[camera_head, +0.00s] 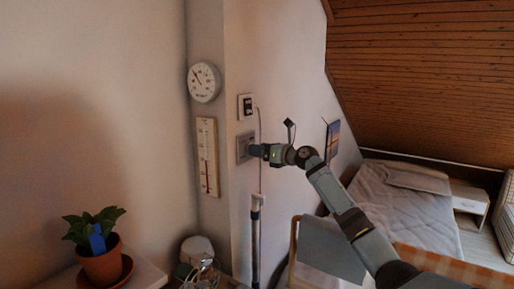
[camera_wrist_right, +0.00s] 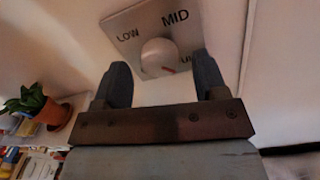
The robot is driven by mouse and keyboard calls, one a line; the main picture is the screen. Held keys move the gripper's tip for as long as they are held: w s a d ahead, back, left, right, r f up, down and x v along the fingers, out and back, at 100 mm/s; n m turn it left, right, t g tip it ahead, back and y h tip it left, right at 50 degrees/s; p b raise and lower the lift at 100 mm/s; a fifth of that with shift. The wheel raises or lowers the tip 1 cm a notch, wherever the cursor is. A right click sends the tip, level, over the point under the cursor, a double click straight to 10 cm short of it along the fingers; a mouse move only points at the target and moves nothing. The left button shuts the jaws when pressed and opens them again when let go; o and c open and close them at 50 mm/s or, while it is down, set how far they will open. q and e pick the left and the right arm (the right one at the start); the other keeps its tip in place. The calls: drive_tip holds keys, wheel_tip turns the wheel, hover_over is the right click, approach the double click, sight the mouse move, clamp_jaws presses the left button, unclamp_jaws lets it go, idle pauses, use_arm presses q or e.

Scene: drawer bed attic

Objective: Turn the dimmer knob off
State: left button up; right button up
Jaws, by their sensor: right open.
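The dimmer plate (camera_wrist_right: 150,25) is on the wall and carries the labels LOW and MID; a third label at the lower right is partly hidden. In the head view the right gripper (camera_head: 256,151) is at the wall plate (camera_head: 243,147) and hides the knob. My left gripper is not in view.
A round dial gauge (camera_head: 204,83) and a thermometer (camera_head: 207,157) hang left of the plate. A small wall panel (camera_head: 246,106) is above it. A vertical pole (camera_head: 255,240) stands below. A potted plant (camera_head: 102,262) is at lower left, a bed (camera_head: 400,200) at right.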

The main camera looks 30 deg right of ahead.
drive_tip(key=shift+w+a, duration=0.25)
drive_tip(key=shift+w, duration=0.3)
drive_tip(key=c, duration=0.9)
